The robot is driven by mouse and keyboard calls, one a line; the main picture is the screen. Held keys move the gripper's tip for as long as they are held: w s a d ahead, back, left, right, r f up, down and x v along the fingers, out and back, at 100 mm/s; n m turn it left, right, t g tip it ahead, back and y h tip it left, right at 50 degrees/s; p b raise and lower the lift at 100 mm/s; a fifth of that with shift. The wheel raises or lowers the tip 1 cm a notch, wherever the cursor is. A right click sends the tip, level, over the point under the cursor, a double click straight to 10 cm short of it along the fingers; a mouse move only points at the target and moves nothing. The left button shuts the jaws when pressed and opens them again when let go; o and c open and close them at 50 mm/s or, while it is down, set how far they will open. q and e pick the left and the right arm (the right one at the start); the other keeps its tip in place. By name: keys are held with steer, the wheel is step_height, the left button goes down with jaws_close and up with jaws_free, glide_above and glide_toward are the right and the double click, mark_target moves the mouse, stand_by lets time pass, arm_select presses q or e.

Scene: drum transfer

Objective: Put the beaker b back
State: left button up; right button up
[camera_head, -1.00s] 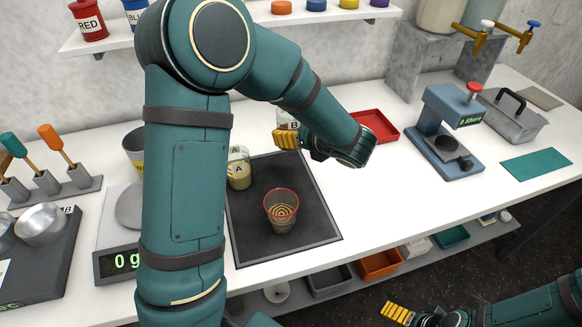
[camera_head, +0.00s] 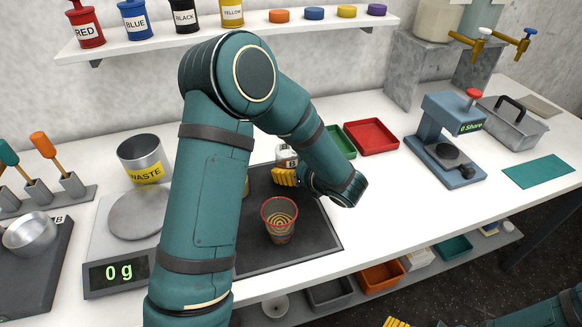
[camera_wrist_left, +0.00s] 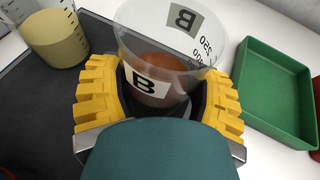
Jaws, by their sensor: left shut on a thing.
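Beaker b (camera_head: 287,154) is a clear beaker with B labels. In the left wrist view it (camera_wrist_left: 160,50) stands between the yellow fingers, with reddish-brown contents low inside. My left gripper (camera_head: 285,177) is shut on it at the far edge of the dark mat (camera_head: 310,243). I cannot tell whether its base touches the mat. The left gripper (camera_wrist_left: 160,78) holds it from both sides in the wrist view. My right gripper (camera_head: 395,322) is barely in view at the bottom edge, and its opening does not show.
A red-rimmed cup (camera_head: 279,220) stands on the mat. A beaker with yellowish contents (camera_wrist_left: 55,40) is beside beaker b, mostly behind my arm in the head view. Green (camera_head: 338,142) and red (camera_head: 371,136) trays lie to the right. A scale (camera_head: 120,270) is left.

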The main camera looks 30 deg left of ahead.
arm_select(q)
steer(key=shift+f, duration=0.2)
steer(key=o, duration=1.3)
steer(key=shift+r, duration=0.1)
steer(key=shift+r, duration=0.2)
steer(key=p+v, duration=0.2)
steer(key=v, duration=1)
